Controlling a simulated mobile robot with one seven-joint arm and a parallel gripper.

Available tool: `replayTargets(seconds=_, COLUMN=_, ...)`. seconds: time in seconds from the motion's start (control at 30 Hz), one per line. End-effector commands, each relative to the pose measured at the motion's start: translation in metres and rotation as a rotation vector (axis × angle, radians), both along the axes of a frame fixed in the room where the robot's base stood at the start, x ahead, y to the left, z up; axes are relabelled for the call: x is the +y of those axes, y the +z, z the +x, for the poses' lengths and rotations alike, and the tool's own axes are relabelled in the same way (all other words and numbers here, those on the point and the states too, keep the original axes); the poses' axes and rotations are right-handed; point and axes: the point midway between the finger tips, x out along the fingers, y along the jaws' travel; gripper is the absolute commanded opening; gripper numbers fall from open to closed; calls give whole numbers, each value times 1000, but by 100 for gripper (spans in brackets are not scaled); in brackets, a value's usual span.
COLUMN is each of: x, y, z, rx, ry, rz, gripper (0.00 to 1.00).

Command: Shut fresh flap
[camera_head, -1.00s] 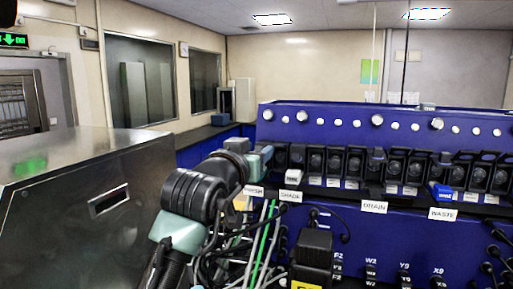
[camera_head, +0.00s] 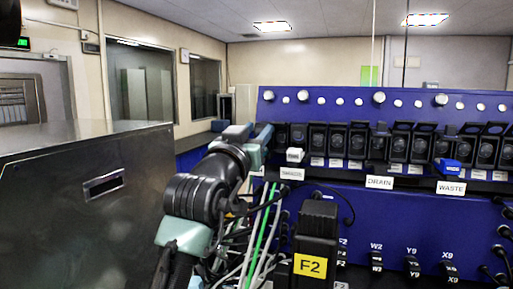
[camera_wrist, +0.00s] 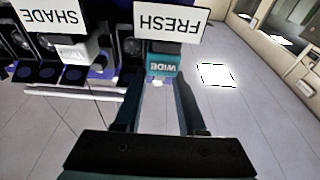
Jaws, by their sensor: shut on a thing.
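In the wrist view, which is upside down, the FRESH label (camera_wrist: 170,22) is at the top. A teal piece marked WIDE (camera_wrist: 163,65) is just below it in the picture. My gripper (camera_wrist: 157,82) has its two fingers on either side of this piece, shut on it. Black pump housing (camera_wrist: 130,45) shows to its left; I cannot clearly make out the fresh flap's own outline or angle. In the head view, my gripper (camera_head: 250,135) is at the left end of the housing row, and my arm covers the FRESH label.
A white block (camera_head: 295,155) sits by the SHADE label, and a blue block (camera_head: 447,164) by WASTE (camera_head: 451,188). Several black flaps stand along the blue reactor (camera_head: 330,107). Cables (camera_head: 262,230) hang below. A steel cabinet (camera_head: 60,210) is at left.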

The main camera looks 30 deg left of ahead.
Motion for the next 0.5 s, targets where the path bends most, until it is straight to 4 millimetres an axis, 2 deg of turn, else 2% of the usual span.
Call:
replayTargets(seconds=0.47, x=0, y=1, z=0, rx=-39, ry=1, rz=12, gripper=0)
replayTargets(seconds=0.5, x=0, y=1, z=0, rx=-39, ry=1, rz=12, gripper=45)
